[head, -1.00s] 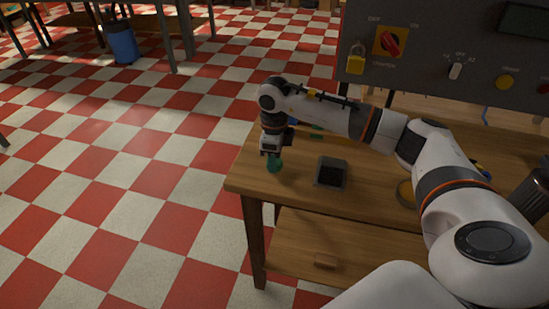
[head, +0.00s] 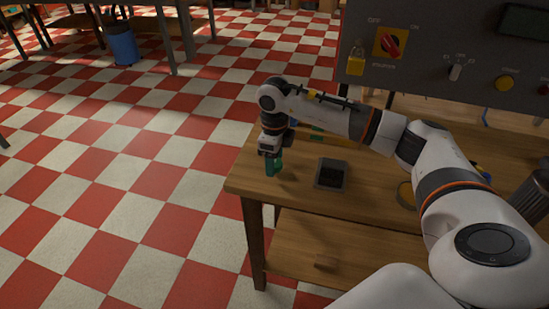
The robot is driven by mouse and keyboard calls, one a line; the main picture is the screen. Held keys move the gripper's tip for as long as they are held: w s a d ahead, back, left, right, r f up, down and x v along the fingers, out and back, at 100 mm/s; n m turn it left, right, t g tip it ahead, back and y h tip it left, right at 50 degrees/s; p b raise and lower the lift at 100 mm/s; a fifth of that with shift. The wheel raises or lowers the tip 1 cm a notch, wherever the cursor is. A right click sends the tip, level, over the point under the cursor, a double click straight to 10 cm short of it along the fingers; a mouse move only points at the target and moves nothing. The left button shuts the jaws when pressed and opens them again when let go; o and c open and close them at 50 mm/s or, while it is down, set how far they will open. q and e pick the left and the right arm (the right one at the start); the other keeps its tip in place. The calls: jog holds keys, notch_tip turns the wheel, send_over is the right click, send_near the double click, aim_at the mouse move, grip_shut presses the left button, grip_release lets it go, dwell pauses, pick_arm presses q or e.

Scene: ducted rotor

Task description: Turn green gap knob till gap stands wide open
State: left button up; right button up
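The green gap knob (head: 270,169) stands at the left end of the wooden bench, near its front corner. My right gripper (head: 270,158) points down onto it from above and appears closed around it; the fingertips are small and partly hidden. A dark square box (head: 330,174) sits on the bench just right of the knob, with a dark, low-looking top. Whether this box holds the gap is not clear. My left gripper is not in view.
The wooden bench (head: 300,205) has bare top between knob and box. A grey control panel (head: 440,55) with a red switch (head: 390,43) and a yellow padlock (head: 356,64) rises behind. A blue bin (head: 122,45) stands far off on the checkered floor.

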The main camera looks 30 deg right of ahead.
notch_tip(320, 180, up, 12)
jog(key=b, duration=0.1)
dwell(0.5)
dwell(0.5)
